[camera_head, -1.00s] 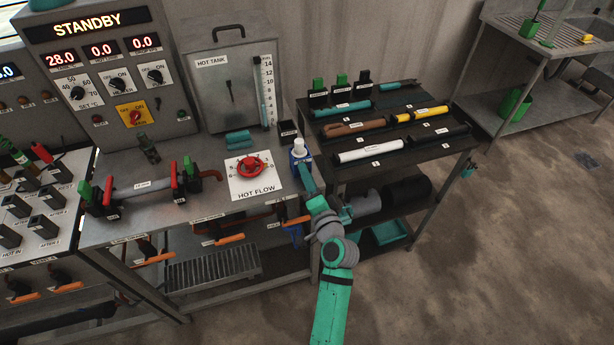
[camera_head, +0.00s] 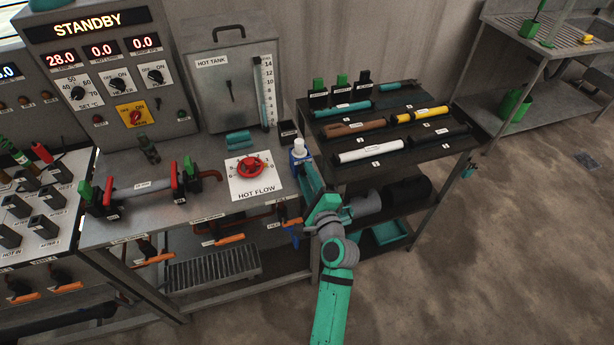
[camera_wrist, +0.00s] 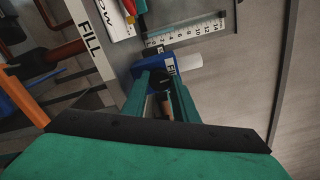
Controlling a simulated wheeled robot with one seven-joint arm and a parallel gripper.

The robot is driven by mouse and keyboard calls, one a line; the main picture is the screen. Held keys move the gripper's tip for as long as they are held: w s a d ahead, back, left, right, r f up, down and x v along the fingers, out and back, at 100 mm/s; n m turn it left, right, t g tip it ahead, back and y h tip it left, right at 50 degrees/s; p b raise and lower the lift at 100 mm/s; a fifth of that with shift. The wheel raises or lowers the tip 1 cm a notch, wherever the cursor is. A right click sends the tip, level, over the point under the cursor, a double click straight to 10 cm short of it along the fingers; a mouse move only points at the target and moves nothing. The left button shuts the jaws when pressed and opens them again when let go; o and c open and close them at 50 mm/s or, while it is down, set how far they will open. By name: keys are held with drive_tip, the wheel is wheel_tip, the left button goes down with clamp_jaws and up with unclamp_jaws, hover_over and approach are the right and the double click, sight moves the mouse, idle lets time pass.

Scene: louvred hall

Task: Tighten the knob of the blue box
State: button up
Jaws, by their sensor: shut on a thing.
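The blue box (camera_head: 295,160) stands at the right edge of the steel bench, with a white cylinder (camera_head: 299,145) on top. In the wrist view the blue box (camera_wrist: 148,68) lies just beyond my fingertips, with the white cylinder (camera_wrist: 188,61) to its right. My gripper (camera_head: 303,166) reaches the side of the box facing me. In the wrist view the teal fingers of my gripper (camera_wrist: 163,80) are on either side of the dark knob (camera_wrist: 163,83), shut on it. The knob is partly hidden by the fingers and is hidden in the head view.
A red hot flow handwheel (camera_head: 250,167) sits left of the box. A small dark holder (camera_head: 288,131) stands behind it. A dark shelf cart (camera_head: 430,152) with tubes is close on the right. Orange-handled valves (camera_head: 229,239) lie below the bench. Open floor lies at right.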

drive_tip(key=shift+d+f+m, duration=0.1)
drive_tip(key=shift+m, duration=0.3)
drive_tip(key=o, duration=0.8)
drive_tip(key=v, duration=1.1)
